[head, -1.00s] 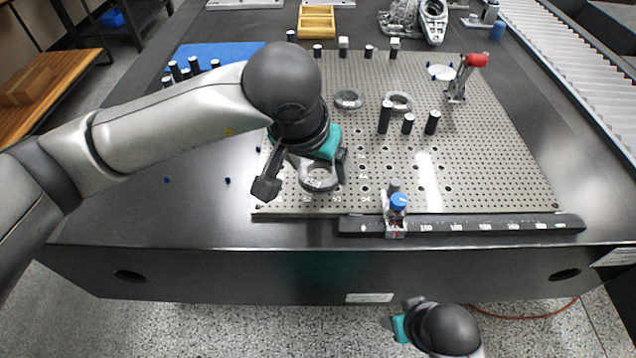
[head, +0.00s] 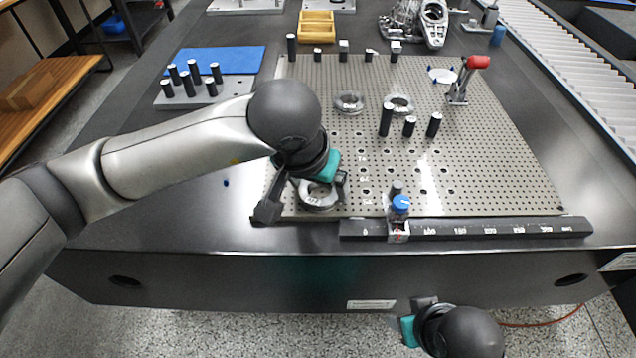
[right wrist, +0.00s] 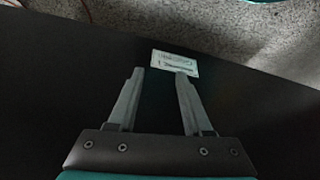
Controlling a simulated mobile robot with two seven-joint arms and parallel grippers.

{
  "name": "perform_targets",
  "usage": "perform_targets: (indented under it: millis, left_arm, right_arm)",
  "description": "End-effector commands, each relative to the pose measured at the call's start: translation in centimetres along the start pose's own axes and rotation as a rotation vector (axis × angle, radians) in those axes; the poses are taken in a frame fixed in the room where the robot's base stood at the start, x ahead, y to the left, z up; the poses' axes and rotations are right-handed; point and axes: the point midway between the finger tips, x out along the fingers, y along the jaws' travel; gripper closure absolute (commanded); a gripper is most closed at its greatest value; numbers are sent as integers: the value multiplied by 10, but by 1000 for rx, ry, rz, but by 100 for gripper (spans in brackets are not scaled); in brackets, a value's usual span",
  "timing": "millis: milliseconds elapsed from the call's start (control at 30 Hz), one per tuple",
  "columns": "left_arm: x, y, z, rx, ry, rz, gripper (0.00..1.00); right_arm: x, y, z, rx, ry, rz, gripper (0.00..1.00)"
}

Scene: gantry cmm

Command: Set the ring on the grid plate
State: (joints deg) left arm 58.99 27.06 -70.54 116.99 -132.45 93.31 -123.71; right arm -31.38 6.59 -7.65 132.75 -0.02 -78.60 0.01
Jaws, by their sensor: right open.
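A grey metal ring (head: 319,198) is at my left gripper (head: 312,190), at the near left part of the perforated grid plate (head: 490,180). The gripper points down and appears shut on the ring, though its fingertips are partly hidden behind the hand. The ring looks roughly level, low over the plate's front left corner; I cannot tell whether it touches the plate. My right gripper (right wrist: 158,72) is open and empty, its two fingers apart. In the head view it hangs in front of the table's front edge.
Two similar rings (head: 349,103) (head: 399,104) lie farther back on the plate, near several black pins (head: 386,120). A red-topped clamp (head: 458,82) stands at right. A black scale rail (head: 480,229) with a blue-knobbed slider (head: 400,205) lies along the front edge.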

Motion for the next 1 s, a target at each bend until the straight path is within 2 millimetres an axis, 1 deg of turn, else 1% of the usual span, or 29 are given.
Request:
perform_targets:
  millis: [33, 67, 433, 467, 500, 667, 1000]
  left_arm:
    - [0, 0, 0, 0, 0, 0, 3]
    - [0, 0, 0, 0, 0, 0, 0]
    - [-2, 0, -1, -1, 0, 0, 0]
    - [-3, 0, -1, -1, 0, 0, 0]
    - [-5, 0, -2, 0, 1, 0, 0]
    - [-33, 0, -3, 2, 4, 0, 0]
    - [-93, 0, -3, 2, 4, -1, 0]
  right_arm:
    - [-1, 0, 0, 0, 2, 0, 50]
    - [-1, 0, 0, 0, 2, 0, 50]
    - [-1, 0, 0, 1, -2, 1, 50]
    - [2, 0, 2, 0, -9, 0, 50]
    - [9, 0, 5, -2, -22, 0, 50]
    - [24, -1, 13, -3, -48, -2, 50]
    - [57, -2, 38, -5, -104, -5, 50]
